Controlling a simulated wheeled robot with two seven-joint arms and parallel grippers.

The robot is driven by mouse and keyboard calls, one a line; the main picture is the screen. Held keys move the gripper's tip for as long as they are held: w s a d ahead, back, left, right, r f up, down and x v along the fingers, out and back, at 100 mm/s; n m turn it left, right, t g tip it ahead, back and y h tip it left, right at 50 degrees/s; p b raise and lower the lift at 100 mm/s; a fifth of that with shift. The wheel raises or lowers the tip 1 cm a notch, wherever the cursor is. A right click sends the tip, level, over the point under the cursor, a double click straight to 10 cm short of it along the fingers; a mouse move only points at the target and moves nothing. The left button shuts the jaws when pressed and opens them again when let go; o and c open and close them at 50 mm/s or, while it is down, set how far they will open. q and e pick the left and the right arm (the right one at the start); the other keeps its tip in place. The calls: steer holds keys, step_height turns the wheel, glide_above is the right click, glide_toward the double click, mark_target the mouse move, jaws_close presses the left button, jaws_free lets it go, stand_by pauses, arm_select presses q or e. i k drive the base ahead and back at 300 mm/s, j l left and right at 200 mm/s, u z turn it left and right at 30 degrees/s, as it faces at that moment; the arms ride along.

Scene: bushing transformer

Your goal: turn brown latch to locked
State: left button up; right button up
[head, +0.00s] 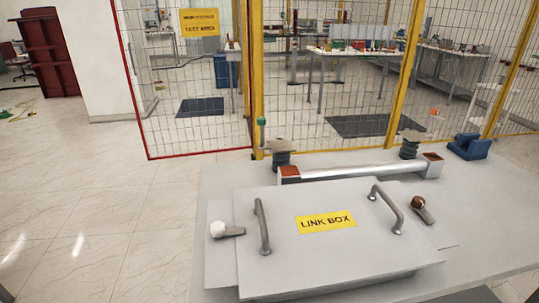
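The brown latch (418,203) is on the right side of the link box (285,250) in the head view. It has a round brown knob and a short grey lever that slants down to the right, away from the lid. On the left side is a white-knobbed latch (218,230), whose grey lever points right, towards the lid. The lid lies flat, with a yellow LINK BOX label (326,222) and two grey handles, left (262,227) and right (386,209). Neither of my grippers can be made out in the head view.
The box stands on a grey table (222,190). Behind it are a metal bar (355,170) with brown end blocks, two dark insulators and a blue block (468,147). A yellow-framed mesh fence (330,90) stands beyond the table.

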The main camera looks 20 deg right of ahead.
mark_target(418, 203)
steer(key=z, duration=1.9)
steer(key=i+l+u, duration=0.15)
steer(key=u, duration=0.25)
steer(key=i+l+u, duration=0.1)
steer(key=l+u, duration=0.35)
steer(key=i+l+u, duration=0.1)
steer(key=l+u, duration=0.15)
steer(key=u, duration=0.15)
